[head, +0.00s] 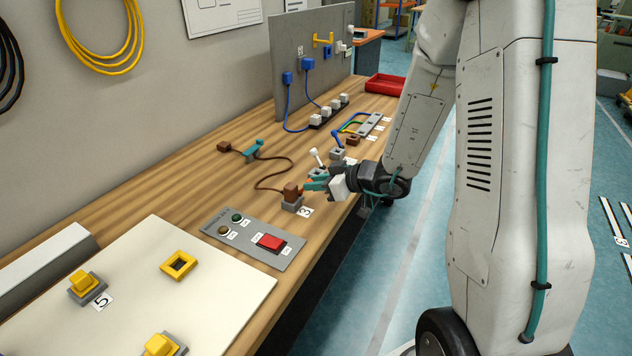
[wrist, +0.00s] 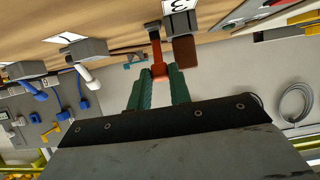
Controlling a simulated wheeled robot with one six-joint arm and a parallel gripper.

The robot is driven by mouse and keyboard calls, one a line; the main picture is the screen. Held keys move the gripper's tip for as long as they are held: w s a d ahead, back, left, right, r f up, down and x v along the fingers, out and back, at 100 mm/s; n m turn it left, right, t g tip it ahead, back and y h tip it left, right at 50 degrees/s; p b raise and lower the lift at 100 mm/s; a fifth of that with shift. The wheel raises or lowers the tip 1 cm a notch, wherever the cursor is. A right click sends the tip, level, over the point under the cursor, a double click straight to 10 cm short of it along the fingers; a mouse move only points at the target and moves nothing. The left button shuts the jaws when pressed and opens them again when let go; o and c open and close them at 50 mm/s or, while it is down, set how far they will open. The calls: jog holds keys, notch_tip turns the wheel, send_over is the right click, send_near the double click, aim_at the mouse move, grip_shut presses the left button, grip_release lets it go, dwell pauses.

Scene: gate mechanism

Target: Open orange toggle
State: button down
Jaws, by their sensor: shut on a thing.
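The orange toggle (wrist: 157,52) shows in the wrist view as an orange lever on a small dark base at the table edge. My gripper (wrist: 160,78) has its two green fingers on either side of the lever's tip and is shut on it. In the head view my gripper (head: 316,184) is low over the table's front edge. It largely hides the toggle there.
A brown plug block (wrist: 186,52) on a grey base stands right beside the toggle; it also shows in the head view (head: 291,189). A white-lever toggle (head: 317,157) and a blue-lever toggle (head: 336,139) stand farther back. A panel with a red button (head: 270,242) lies nearer.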

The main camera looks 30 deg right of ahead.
jog(key=c, duration=1.3)
grip_release()
jog(key=shift+a, duration=0.1)
jog(key=shift+s+d+r, duration=0.2)
jog(key=shift+s+d, duration=0.05)
jog(key=shift+d, duration=0.15)
jog(key=v, duration=0.7)
jog(key=shift+a, duration=0.1)
